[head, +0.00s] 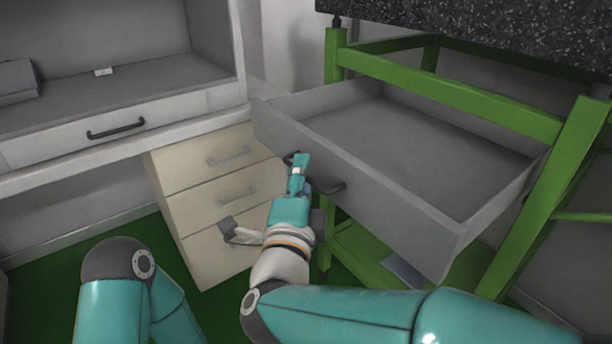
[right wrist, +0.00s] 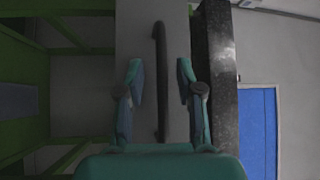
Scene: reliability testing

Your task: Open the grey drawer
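The grey drawer (head: 372,190) stands pulled well out of the green frame, and its inside looks empty. Its dark bar handle (head: 330,188) is on the front panel, partly hidden by my right gripper (head: 300,165). In the right wrist view, the dark handle (right wrist: 161,115) runs between the two spread fingers of my right gripper (right wrist: 160,76), with gaps on both sides. The gripper is open. Of my left arm, only teal links show at the lower left of the head view; its gripper is out of view.
A dark speckled worktop (head: 480,25) is above the drawer on the green frame (head: 450,90). A cream drawer cabinet (head: 200,180) stands left of it, beside a grey desk with a closed drawer (head: 60,140). A blue door-like panel (right wrist: 257,130) shows in the right wrist view.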

